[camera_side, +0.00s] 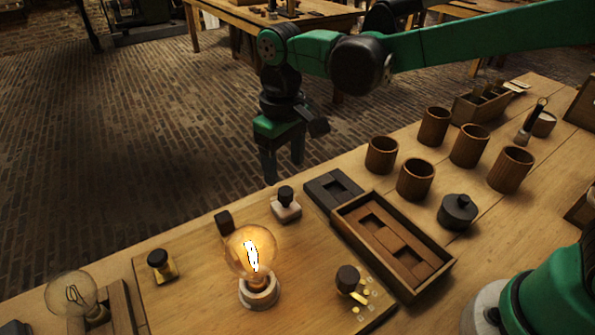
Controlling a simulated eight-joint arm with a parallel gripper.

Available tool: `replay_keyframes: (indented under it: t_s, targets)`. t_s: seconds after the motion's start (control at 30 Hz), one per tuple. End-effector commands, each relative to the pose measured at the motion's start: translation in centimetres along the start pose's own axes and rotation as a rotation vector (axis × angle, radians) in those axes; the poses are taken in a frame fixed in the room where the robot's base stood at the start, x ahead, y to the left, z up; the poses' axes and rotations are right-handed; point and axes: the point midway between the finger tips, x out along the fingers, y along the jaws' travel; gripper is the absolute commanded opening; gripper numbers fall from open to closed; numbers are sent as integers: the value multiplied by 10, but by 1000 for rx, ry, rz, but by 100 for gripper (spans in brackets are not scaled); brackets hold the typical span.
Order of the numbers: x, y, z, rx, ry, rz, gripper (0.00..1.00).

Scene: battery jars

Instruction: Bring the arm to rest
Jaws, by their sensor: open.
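My gripper (284,165) hangs from the green arm with its fingers pointing down. Its two fingers are apart and nothing shows between them. In the picture it is above the far edge of the wooden table (190,232), up and left of a dark tray (334,186). My arm reaches in from the upper right. How high the fingers are above the table is hard to tell from this one view.
A lit bulb (250,256) stands on a board with small dark-knobbed parts around it. A wooden box (392,246) with recesses lies right of it. Several brown jars (415,179) and a dark lidded pot (457,212) stand further right. An unlit bulb (71,294) is at lower left.

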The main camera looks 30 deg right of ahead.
Motion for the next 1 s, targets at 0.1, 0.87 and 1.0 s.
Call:
replay_keyframes:
  t_s: [0.1, 0.87, 1.0]
  targets:
    - [-3, 0, 0, 0, 0, 0, 65]
    - [-44, 75, 85, 202, 398, 33, 65]
    - [-39, 89, 110, 257, 512, 62, 65]
